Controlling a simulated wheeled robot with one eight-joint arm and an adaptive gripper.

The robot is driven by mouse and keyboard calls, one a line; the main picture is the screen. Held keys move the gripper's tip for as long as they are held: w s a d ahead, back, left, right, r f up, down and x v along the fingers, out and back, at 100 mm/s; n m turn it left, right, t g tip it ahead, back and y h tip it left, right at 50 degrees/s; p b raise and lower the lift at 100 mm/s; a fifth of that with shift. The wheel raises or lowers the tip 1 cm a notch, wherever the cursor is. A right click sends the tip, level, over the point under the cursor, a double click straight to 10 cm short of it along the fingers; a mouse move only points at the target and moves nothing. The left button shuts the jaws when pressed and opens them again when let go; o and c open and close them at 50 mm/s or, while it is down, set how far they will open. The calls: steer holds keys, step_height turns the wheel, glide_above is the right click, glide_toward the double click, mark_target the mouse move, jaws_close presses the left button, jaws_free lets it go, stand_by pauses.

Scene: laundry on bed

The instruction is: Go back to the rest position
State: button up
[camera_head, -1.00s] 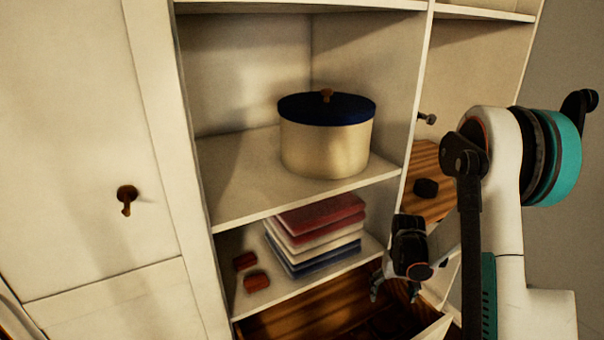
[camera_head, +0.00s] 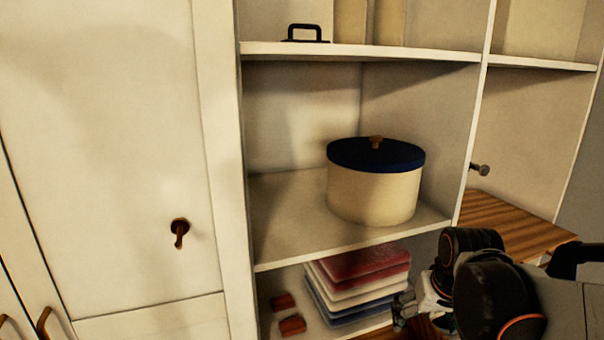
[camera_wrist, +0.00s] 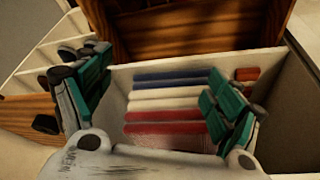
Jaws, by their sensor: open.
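My gripper (camera_wrist: 155,100) is open and empty in the wrist view, its two teal-and-black fingers spread wide apart. Between and beyond them shows a stack of folded cloths (camera_wrist: 168,98) in red, white and blue. In the head view my gripper (camera_head: 404,308) is low at the right, partly hidden by my arm, just right of the folded stack (camera_head: 358,283) on the lower shelf. I cannot tell from the picture whether it touches the stack.
A cream round box with a blue lid (camera_head: 375,195) stands on the middle shelf (camera_head: 300,240). Two small red items (camera_head: 290,325) lie left of the stack. A wooden surface (camera_head: 515,225) is at the right. A closed white cabinet door (camera_head: 110,150) fills the left.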

steer(key=s+a+r+t, duration=0.1)
steer(key=s+a+r, duration=0.1)
steer(key=s, duration=0.4)
steer(key=s+a+r+n+t, duration=0.1)
steer(key=s+a+r+t, duration=0.1)
steer(key=s, duration=0.4)
steer(key=shift+s+a, duration=0.15)
steer(key=shift+a, duration=0.45)
